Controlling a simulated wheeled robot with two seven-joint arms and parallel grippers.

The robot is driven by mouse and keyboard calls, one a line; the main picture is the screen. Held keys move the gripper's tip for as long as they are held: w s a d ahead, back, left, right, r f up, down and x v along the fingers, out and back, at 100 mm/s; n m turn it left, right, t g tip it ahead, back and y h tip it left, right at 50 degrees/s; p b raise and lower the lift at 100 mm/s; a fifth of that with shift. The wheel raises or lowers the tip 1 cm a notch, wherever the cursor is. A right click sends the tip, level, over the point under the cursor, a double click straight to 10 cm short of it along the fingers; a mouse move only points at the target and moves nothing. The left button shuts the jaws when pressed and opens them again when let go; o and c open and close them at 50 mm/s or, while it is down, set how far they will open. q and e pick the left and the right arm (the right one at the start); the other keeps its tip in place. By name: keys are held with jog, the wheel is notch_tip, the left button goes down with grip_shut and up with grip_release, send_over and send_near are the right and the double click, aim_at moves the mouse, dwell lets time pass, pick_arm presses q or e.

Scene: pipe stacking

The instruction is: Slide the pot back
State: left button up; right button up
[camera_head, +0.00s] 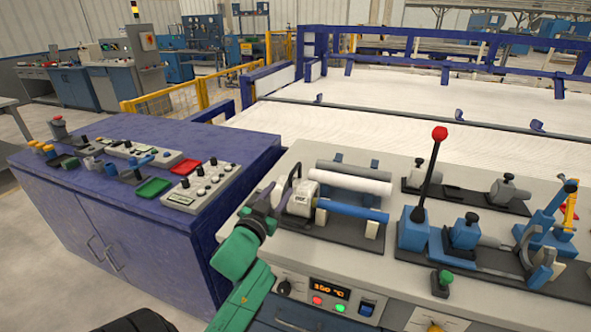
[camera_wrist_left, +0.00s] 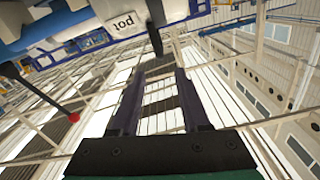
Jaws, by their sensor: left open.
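The pot (camera_head: 299,198) is a light cylinder lying on its side on a dark plate on the grey bench. In the left wrist view the pot (camera_wrist_left: 122,20) shows its "pot" label, with a dark curved part at its end. A blue pipe (camera_head: 352,210) and a white pipe (camera_head: 350,180) extend to its right. My left gripper (camera_head: 266,197) is just left of the pot, open. In the left wrist view its two dark fingers (camera_wrist_left: 160,75) are apart with nothing between them. Whether it touches the pot I cannot tell. My right gripper is not in view.
A black lever with a red knob (camera_head: 439,133) rises right of the pipes. A control panel with a display (camera_head: 329,289) is at the bench front. A blue cabinet (camera_head: 150,215) with switches stands left. A blue-framed white bed (camera_head: 400,125) lies behind.

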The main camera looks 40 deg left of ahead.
aim_at(292, 173)
pick_arm(q)
jog(key=p+x, duration=0.1)
jog(key=x, duration=1.1)
jog(key=shift+s, duration=0.1)
grip_shut()
jog(key=shift+f, duration=0.1)
dwell(0.6)
